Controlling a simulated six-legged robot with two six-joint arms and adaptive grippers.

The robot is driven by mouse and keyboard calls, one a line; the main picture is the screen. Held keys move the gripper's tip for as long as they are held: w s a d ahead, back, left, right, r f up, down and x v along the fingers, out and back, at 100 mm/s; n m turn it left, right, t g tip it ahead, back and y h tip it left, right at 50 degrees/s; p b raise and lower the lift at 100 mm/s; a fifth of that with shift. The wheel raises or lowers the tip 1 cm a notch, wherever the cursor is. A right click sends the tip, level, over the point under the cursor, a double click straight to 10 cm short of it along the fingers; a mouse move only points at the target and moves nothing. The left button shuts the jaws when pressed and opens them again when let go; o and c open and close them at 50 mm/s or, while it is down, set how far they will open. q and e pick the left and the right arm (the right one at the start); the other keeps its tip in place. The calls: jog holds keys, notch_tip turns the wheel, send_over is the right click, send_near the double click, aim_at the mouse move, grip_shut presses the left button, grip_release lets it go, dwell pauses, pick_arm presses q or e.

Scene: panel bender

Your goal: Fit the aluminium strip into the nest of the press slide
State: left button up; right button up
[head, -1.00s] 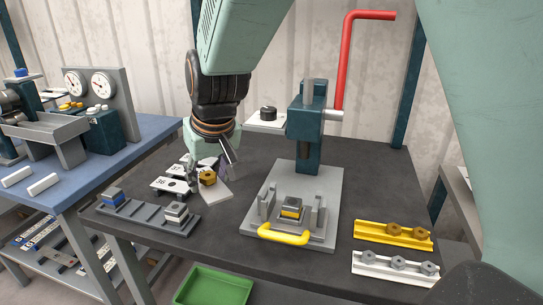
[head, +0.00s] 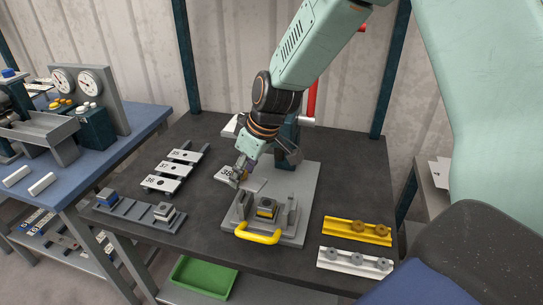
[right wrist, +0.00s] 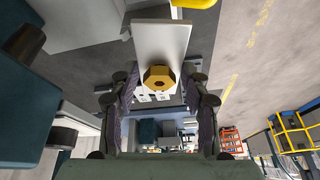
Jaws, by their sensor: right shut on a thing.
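My right gripper (head: 262,160) is shut on the brass hex knob of the pale aluminium strip (head: 248,184). A "38" marking shows at the strip's left end. The right wrist view shows the knob (right wrist: 158,78) between the fingers, with the strip (right wrist: 160,42) reaching out beyond it. The strip appears held above the left part of the grey press base, behind and left of the slide (head: 232,212). The slide has a yellow handle (head: 258,233) and upright posts around a small block (head: 267,208). My left gripper is out of view.
Numbered plates (head: 165,183) lie at the left of the dark table. A grey rail (head: 135,209) with two blocks is in front of them. Yellow (head: 358,231) and white (head: 353,262) holders stand at the right. A green bin (head: 203,277) sits below the front edge.

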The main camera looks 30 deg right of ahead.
pick_arm(q)
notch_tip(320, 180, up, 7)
jog(key=p, duration=0.6)
pick_arm(e)
jog(key=s+d+n, duration=0.1)
jog(key=s+d+f, duration=0.1)
jog(key=d, duration=0.1)
jog(key=s+d+n+b, duration=0.1)
jog(key=d, duration=0.1)
jog(key=shift+s+f+n+y, duration=0.1)
jog(key=shift+f+n+y, duration=0.2)
jog(key=f, duration=0.1)
jog(key=b, duration=0.1)
jog(key=f+b, duration=0.1)
jog(key=shift+d+f, duration=0.25)
jog(key=shift+f, duration=0.1)
notch_tip(320, 180, down, 2)
jog(key=b, duration=0.2)
jog(key=shift+a+f+b, duration=0.15)
jog(key=shift+b, duration=0.15)
jog(key=shift+f+b, duration=0.4)
jog(key=shift+f, duration=0.1)
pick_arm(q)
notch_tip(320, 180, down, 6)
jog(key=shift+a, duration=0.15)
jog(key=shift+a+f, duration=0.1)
